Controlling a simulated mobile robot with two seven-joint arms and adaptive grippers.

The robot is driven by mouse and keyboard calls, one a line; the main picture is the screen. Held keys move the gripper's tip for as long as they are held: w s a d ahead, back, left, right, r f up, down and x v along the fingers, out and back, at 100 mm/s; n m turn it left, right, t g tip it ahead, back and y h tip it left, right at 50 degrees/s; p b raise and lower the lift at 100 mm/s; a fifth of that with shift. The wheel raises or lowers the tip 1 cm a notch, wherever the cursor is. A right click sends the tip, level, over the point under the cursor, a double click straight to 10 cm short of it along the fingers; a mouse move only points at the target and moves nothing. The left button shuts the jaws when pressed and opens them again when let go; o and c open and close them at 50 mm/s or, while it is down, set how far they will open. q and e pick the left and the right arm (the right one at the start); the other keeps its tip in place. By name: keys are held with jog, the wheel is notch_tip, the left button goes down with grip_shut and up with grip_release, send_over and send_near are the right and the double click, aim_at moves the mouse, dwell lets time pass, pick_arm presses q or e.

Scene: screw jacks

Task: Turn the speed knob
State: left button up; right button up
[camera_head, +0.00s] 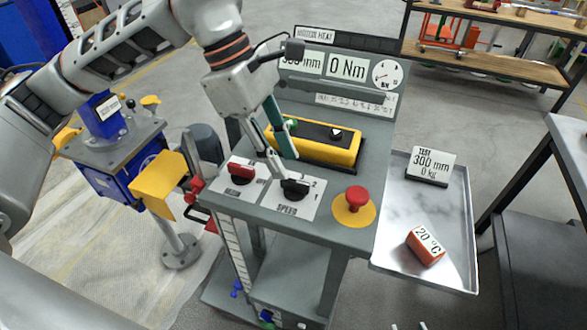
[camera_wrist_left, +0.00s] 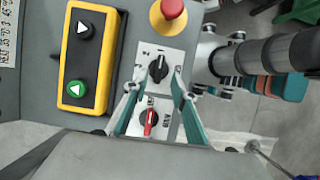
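The black speed knob (camera_head: 295,188) sits on a white plate marked SPEED on top of the grey console. It also shows in the left wrist view (camera_wrist_left: 158,68). My left gripper (camera_head: 280,173) points down over this plate. In the left wrist view its two teal fingers (camera_wrist_left: 155,85) are apart, with nothing gripped. The knob appears between and slightly beyond the fingertips; I cannot tell whether they touch it. Two pale tips at the bottom edge of the head view may belong to my right gripper; its state is unclear.
A red knob (camera_head: 241,173) is left of the speed knob. A red emergency button (camera_head: 354,199) is to the right. A yellow-black button box (camera_head: 322,142) and a 0 Nm display (camera_head: 347,66) stand behind. A metal tray (camera_head: 458,268) on the right holds label blocks.

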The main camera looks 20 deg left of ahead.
aim_at(294, 181)
pick_arm(q)
jog(key=shift+x, duration=2.55)
jog(key=shift+w, duration=0.1)
grip_shut()
